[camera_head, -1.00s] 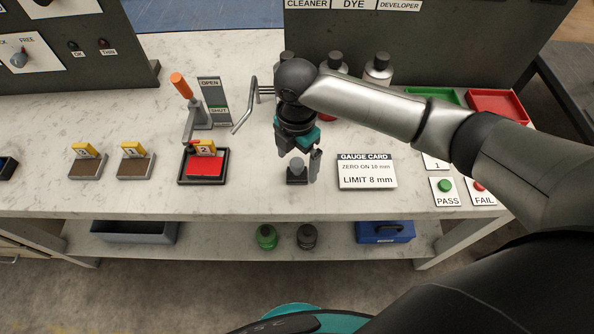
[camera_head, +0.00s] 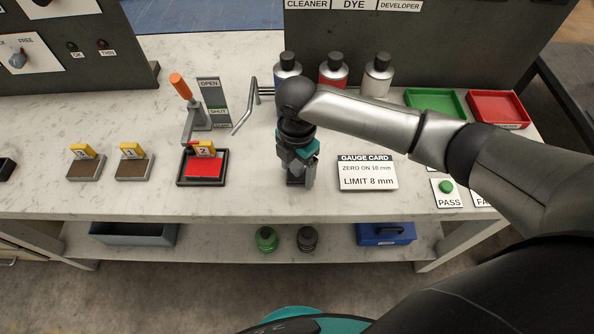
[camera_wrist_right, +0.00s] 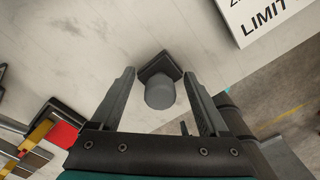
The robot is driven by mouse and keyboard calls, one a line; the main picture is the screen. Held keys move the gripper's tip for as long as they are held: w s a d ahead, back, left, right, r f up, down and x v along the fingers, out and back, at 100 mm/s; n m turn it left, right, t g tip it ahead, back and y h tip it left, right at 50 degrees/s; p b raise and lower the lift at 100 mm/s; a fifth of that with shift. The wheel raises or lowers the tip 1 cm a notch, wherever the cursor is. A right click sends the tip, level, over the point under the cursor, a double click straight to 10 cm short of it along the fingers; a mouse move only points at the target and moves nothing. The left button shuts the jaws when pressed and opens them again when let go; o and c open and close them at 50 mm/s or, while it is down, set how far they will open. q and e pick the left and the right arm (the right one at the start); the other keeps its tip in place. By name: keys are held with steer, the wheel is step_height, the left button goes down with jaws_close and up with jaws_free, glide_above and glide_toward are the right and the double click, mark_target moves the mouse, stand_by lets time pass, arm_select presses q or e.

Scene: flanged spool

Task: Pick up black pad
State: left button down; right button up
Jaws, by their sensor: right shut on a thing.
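The black pad (camera_head: 292,182) is a small dark square block with a grey round knob on top, near the front of the bench. In the right wrist view, the knob (camera_wrist_right: 160,95) and the square base (camera_wrist_right: 158,66) show between the two fingers. My right gripper (camera_head: 300,176) comes down over the pad and is shut on it, hiding most of it in the head view. It also shows in the right wrist view (camera_wrist_right: 160,88). The pad appears to be at bench level; I cannot tell whether it is touching the bench. My left gripper is out of view.
The gauge card (camera_head: 367,173) lies just right of the pad. To the left are a red pad in a black tray (camera_head: 182,180) and a clamp with an orange handle (camera_head: 181,87). Bottles (camera_head: 333,72) stand behind; green (camera_head: 436,94) and red (camera_head: 497,100) trays are at back right.

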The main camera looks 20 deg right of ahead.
mark_target(297, 163)
steer(key=c, duration=0.3)
step_height(297, 163, up, 20)
steer(key=p, duration=0.3)
steer(key=shift+p, duration=0.3)
